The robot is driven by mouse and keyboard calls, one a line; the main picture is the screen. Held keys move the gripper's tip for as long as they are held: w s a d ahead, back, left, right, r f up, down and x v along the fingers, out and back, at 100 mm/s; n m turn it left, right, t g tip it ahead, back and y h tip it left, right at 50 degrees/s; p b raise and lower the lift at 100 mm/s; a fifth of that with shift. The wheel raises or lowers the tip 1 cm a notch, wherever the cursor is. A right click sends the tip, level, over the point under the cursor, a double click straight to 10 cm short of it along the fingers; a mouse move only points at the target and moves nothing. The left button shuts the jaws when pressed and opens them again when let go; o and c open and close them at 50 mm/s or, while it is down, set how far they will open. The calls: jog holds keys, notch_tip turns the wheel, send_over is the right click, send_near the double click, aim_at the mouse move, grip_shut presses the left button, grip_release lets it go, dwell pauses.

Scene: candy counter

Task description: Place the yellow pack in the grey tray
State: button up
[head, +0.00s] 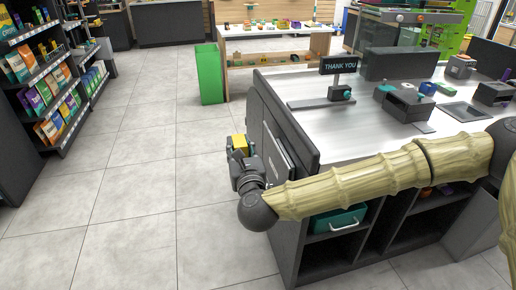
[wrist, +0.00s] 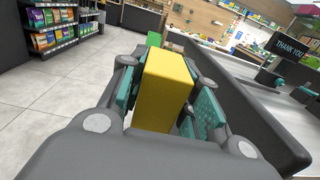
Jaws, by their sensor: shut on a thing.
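The yellow pack (wrist: 164,88) is a plain yellow box held between the teal pads of my gripper (wrist: 166,100) in the wrist view. My gripper is shut on it. In the head view the yellow pack (head: 239,143) shows at the end of my gripper (head: 239,150), off the left end of the counter and above the floor. I cannot make out a grey tray for certain; a grey square piece (head: 464,111) lies on the right part of the counter top.
The white counter top (head: 300,84) holds a THANK YOU sign (head: 339,66), a dark card device (head: 403,100) and small coloured items. A green bin (head: 209,74) stands on the floor behind. Shelves of packs (head: 50,85) stand at the left. The tiled floor between is clear.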

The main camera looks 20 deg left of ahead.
jog(key=shift+s+a+f, duration=0.1)
jog(key=shift+a, duration=0.7)
jog(key=shift+s+a+f, duration=0.1)
jog(key=shift+a, duration=0.7)
